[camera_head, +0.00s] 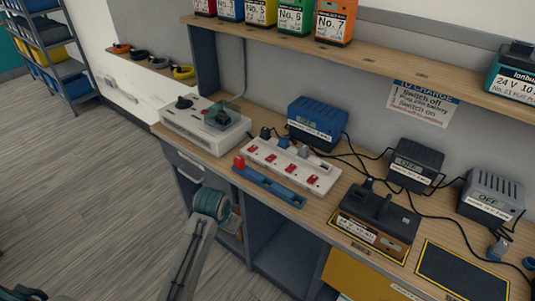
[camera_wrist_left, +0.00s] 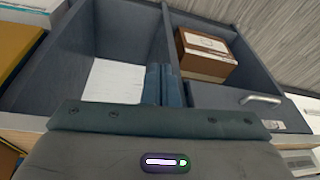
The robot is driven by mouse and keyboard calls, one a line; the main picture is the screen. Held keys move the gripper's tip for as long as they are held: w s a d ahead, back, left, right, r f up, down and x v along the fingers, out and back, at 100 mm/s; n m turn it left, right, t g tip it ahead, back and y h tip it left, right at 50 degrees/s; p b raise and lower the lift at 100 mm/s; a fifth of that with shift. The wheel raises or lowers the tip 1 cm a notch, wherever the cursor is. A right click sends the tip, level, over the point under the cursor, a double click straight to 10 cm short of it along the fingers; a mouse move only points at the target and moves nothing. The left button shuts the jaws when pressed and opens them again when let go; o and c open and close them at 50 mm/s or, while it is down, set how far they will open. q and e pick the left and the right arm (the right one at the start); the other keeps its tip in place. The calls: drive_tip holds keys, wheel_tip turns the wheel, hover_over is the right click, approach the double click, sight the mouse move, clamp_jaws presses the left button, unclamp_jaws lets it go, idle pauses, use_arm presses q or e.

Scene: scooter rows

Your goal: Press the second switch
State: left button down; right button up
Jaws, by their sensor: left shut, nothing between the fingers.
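A white power strip (camera_head: 290,166) lies on the workbench with a row of red rocker switches along its front side. The second switch from the left (camera_head: 272,157) is uncovered; whether it is on or off is too small to tell. Dark, blue and grey plugs sit in its sockets. My left arm reaches up in the head view to a teal wrist (camera_head: 210,203), left of and below the strip, in front of the bench edge. In the left wrist view my left gripper's blue fingers (camera_wrist_left: 162,85) are together and empty, with open cabinet space beyond.
A blue tray (camera_head: 268,186) with a red piece at its left end lies in front of the strip. A grey device (camera_head: 205,124) stands left, a blue charger (camera_head: 317,122) behind, and a black battery unit (camera_head: 375,222) right. Cables run across the bench. A shelf hangs above.

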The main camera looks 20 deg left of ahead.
use_arm(q)
drive_tip(key=w+d+r, duration=0.1)
drive_tip(key=w+r, duration=0.3)
drive_tip(key=w, duration=0.3)
drive_tip(key=w+r, duration=0.4)
drive_tip(key=w, duration=0.4)
wheel_tip(320, 180, up, 13)
drive_tip(key=m+h, duration=0.1)
drive_tip(key=m, duration=0.1)
hover_over(269, 159)
drive_tip(key=s, duration=0.2)
drive_tip(key=shift+s+a+g, duration=0.15)
drive_tip(key=shift+a+g, duration=0.25)
drive_tip(key=shift+a, duration=0.05)
use_arm(e)
drive_tip(key=shift+s+a, duration=0.1)
drive_tip(key=shift+a, duration=0.15)
drive_tip(key=shift+d, duration=0.1)
use_arm(q)
drive_tip(key=p+x, duration=0.1)
drive_tip(key=x, duration=0.3)
drive_tip(key=p+x, duration=0.1)
drive_tip(key=x, duration=0.3)
drive_tip(key=p+x, duration=0.1)
drive_tip(key=x, duration=0.3)
drive_tip(key=shift+s+f, duration=0.35)
drive_tip(key=shift+f, duration=0.65)
use_arm(e)
drive_tip(key=shift+s+r, duration=0.2)
drive_tip(key=shift+r, duration=1.4)
